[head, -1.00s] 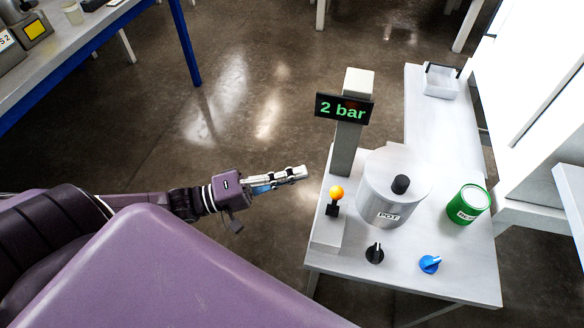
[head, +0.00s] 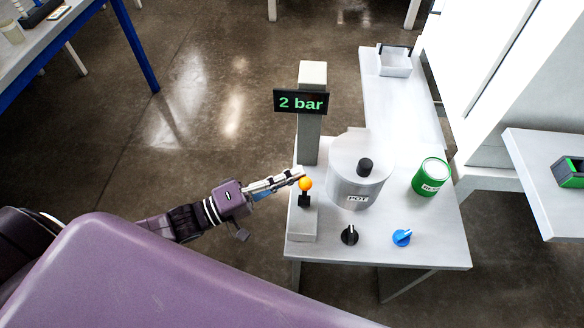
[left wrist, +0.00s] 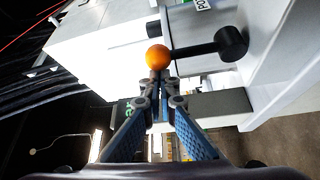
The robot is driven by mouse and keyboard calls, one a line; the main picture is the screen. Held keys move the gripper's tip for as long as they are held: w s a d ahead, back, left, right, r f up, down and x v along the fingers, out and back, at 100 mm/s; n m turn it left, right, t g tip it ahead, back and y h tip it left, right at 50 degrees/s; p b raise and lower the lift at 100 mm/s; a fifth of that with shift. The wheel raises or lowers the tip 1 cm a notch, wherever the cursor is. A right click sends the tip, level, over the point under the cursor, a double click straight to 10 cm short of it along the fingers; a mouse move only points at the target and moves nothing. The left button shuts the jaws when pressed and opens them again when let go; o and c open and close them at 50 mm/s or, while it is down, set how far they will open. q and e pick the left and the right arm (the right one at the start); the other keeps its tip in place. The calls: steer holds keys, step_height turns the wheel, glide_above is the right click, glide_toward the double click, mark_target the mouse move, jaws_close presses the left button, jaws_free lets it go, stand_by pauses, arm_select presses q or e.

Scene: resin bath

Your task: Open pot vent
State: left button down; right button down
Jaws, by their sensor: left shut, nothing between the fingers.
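The metal pot (head: 347,190), labelled POT, stands on the grey table with a black knob (head: 365,167) on its lid. Left of it, a small lever with an orange ball (head: 305,184) rises from a grey block. Its ball (left wrist: 158,56) and dark arm (left wrist: 200,50) also show in the left wrist view. My left gripper (head: 299,174) is shut and empty, its tips (left wrist: 161,80) right beside the ball; I cannot tell whether they touch. A black knob (head: 349,235) and a blue knob (head: 402,237) sit at the table front. Neither is labelled as a vent. My right gripper is out of view.
A post (head: 310,135) behind the lever carries a display (head: 301,101) reading "2 bar". A green can (head: 431,177) stands right of the pot. A white tray (head: 394,66) is at the far end. Open floor lies left of the table.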

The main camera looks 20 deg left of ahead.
mark_target(302, 188)
arm_select(q)
steer(key=shift+s, duration=0.2)
steer(key=s+m+h+b, duration=0.1)
steer(key=m, duration=0.1)
steer(key=s+m+h+b, duration=0.1)
steer(key=m+b, duration=0.1)
steer(key=s+d+m+h+b, duration=0.1)
steer(key=m, duration=0.1)
steer(key=shift+s+f, duration=0.3)
steer(key=shift+f, duration=0.05)
steer(key=shift+s+d+f+m+h+b, duration=0.1)
steer(key=shift+s+m+h+b, duration=0.2)
steer(key=shift+m, duration=0.3)
steer(key=shift+s+d+m+h+b, duration=0.1)
steer(key=shift+s+m+h+b, duration=0.2)
steer(key=shift+m, duration=0.3)
steer(key=shift+s+d+f, duration=0.2)
steer(key=shift+s+f, duration=0.1)
steer(key=shift+s, duration=0.35)
steer(key=shift+s+d+f, duration=0.15)
steer(key=shift+s+f, duration=0.3)
steer(key=shift+s, duration=0.05)
steer(key=shift+s+f, duration=0.1)
steer(key=shift+f, duration=0.1)
